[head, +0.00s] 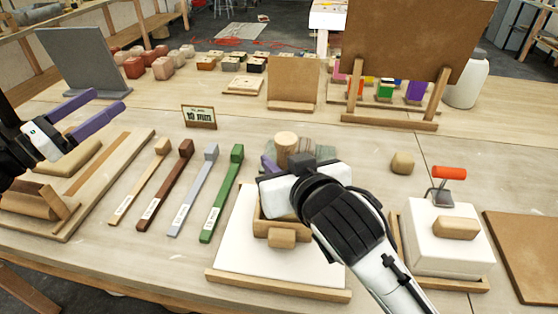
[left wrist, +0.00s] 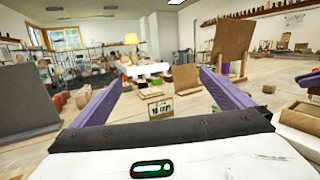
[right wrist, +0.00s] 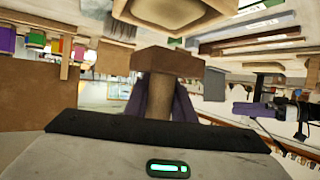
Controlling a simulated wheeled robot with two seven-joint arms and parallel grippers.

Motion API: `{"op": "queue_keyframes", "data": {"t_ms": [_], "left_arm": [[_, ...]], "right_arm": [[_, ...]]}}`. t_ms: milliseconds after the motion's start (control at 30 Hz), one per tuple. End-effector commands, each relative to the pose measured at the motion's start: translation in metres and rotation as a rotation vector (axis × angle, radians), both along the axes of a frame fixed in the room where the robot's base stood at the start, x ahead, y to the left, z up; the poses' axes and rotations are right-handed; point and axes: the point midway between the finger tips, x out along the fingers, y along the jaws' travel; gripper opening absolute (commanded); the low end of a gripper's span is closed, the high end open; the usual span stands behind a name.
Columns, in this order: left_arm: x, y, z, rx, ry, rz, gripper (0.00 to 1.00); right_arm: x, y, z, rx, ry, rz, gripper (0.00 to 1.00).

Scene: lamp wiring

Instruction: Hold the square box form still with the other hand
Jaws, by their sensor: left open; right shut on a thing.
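The square box form (head: 262,228) is a wooden frame on a white board (head: 235,262), partly hidden by my right gripper. A short wooden block (head: 282,239) sticks out at its front. The form also appears at the top of the right wrist view (right wrist: 172,12). My right gripper (head: 272,164) is shut on a wooden tamper with a round handle (head: 286,142) and a darker block head (right wrist: 165,61). The head is over the form; contact is unclear. My left gripper (head: 82,116) is open and empty at the far left, well away from the form.
Several coloured mallets or bars, including a green one (head: 222,195), lie left of the board. A white slab (head: 435,240) with a red-handled tool (head: 448,173) stands to the right. A small sign (head: 199,117) stands behind the bars. A wooden tray (head: 108,183) lies under my left gripper.

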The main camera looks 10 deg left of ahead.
Motion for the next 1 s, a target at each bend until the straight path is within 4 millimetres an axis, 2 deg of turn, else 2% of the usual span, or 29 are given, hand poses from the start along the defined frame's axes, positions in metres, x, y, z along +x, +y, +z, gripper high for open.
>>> {"op": "queue_keyframes", "data": {"t_ms": [33, 100, 333, 500, 600, 700, 800, 1000], "left_arm": [[0.000, -0.025, -0.001, 0.028, -0.001, -0.073, 1.00], [-0.004, -0.060, -0.006, 0.073, 0.005, -0.178, 1.00], [-0.034, -0.168, -0.030, 0.240, 0.035, -0.547, 1.00], [-0.063, -0.238, -0.066, 0.351, 0.089, -0.814, 1.00], [-0.075, -0.272, -0.089, 0.385, 0.126, -0.930, 1.00], [-0.082, -0.297, -0.108, 0.405, 0.158, -1.011, 1.00], [-0.089, -0.314, -0.121, 0.420, 0.179, -1.065, 1.00], [-0.094, -0.331, -0.132, 0.433, 0.196, -1.106, 1.00]], "right_arm": [[0.000, 0.000, 0.001, 0.001, -0.003, 0.000, 0.00], [0.000, 0.000, 0.001, 0.001, -0.003, 0.000, 0.00], [0.000, 0.000, 0.001, 0.001, -0.002, 0.000, 0.00], [0.000, 0.000, 0.001, 0.001, -0.002, 0.000, 0.00], [0.000, 0.000, 0.001, 0.001, -0.002, 0.000, 0.00], [0.000, 0.000, 0.001, 0.001, -0.002, 0.000, 0.00], [0.000, 0.000, 0.001, 0.001, -0.002, 0.000, 0.00], [0.000, 0.000, 0.001, 0.001, -0.003, 0.000, 0.00]]}}
